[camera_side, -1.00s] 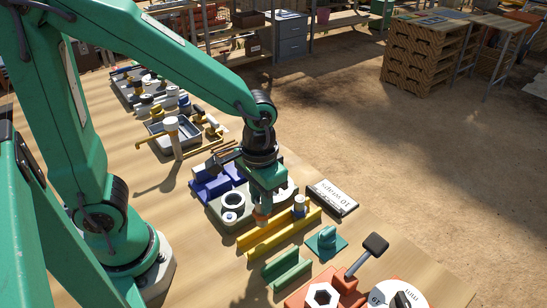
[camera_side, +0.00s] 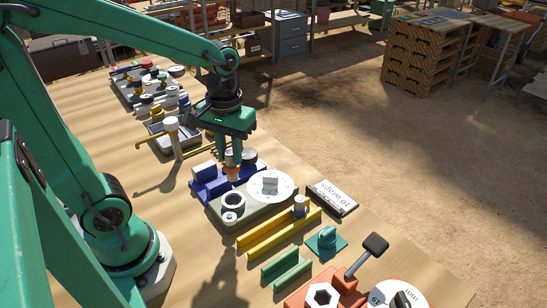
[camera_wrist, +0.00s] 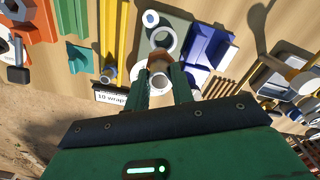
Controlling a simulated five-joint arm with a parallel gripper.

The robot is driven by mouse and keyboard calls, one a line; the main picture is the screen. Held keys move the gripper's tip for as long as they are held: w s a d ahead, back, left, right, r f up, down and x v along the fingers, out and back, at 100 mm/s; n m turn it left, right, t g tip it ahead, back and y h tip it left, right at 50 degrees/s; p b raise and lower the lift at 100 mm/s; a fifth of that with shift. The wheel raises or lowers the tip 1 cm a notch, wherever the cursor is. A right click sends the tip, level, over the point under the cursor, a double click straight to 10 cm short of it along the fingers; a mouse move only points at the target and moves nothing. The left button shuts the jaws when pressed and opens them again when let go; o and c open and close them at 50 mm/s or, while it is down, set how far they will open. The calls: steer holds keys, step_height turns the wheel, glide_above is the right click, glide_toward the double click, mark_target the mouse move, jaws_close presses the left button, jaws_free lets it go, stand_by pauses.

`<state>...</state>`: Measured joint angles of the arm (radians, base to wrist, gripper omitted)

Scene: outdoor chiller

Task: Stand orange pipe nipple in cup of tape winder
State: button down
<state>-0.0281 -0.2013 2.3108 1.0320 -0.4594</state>
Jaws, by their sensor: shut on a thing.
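My gripper (camera_side: 231,150) is shut on the orange pipe nipple (camera_side: 231,161), holding it roughly upright above the bench. In the side view it hangs near the blue holder and the back edge of the tape winder. In the wrist view, my gripper (camera_wrist: 161,76) has a finger on each side of the nipple (camera_wrist: 160,56). The tape winder (camera_side: 252,218) has a grey-green base with a white disc and a white ring (camera_side: 232,201). A small round white cup-like part (camera_side: 230,217) sits at its near left corner. The nipple's lower end appears clear of the winder.
A blue holder (camera_side: 210,188) stands behind the winder. Yellow rails (camera_side: 279,235) and green rails (camera_side: 287,273) lie in front. A "10 wraps" sign (camera_side: 332,197) is at right. A grey tray (camera_side: 185,145) with a white post is farther back. Bare wood lies left of the winder.

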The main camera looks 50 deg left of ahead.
mark_target(231, 180)
steer(key=shift+s+a+r, duration=0.1)
steer(key=shift+a+r, duration=0.15)
steer(key=shift+a, duration=0.1)
steer(key=shift+f, duration=2.5)
steer(key=shift+f, duration=0.3)
steer(key=shift+f, duration=1.15)
steer(key=shift+f, duration=0.95)
steer(key=c, duration=0.6)
jaws_free()
steer(key=shift+c, duration=0.2)
steer(key=shift+r, duration=0.1)
